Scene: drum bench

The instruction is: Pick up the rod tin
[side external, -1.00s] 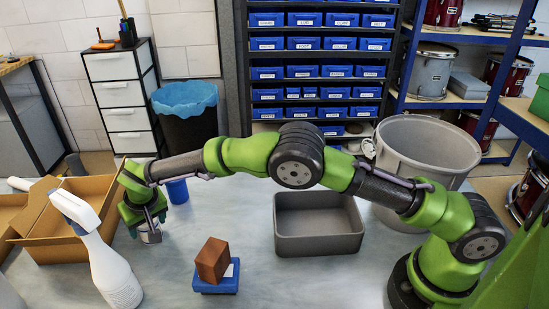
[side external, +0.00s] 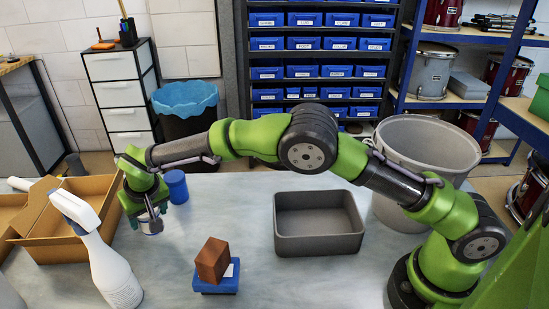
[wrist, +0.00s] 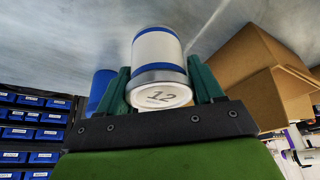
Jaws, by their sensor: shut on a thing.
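The rod tin (side external: 151,224) is a small white and blue can with a silvery rim. In the wrist view the tin (wrist: 158,57) sits between the two green fingers, and its end facing the camera reads "12". My gripper (side external: 149,216) is shut on it, at the left of the bench in the side view. The fingers (wrist: 160,88) touch its sides. In the side view the fingers partly hide the tin. It looks held a little above the bench, though the gap below is hard to judge.
An open cardboard box (side external: 75,252) and a white spray bottle (side external: 105,262) stand left of my gripper. A blue cup (side external: 176,187) is just behind it. A brown block (side external: 212,260) rests on a blue base (side external: 215,283). A grey tray (side external: 318,243) stands to the right.

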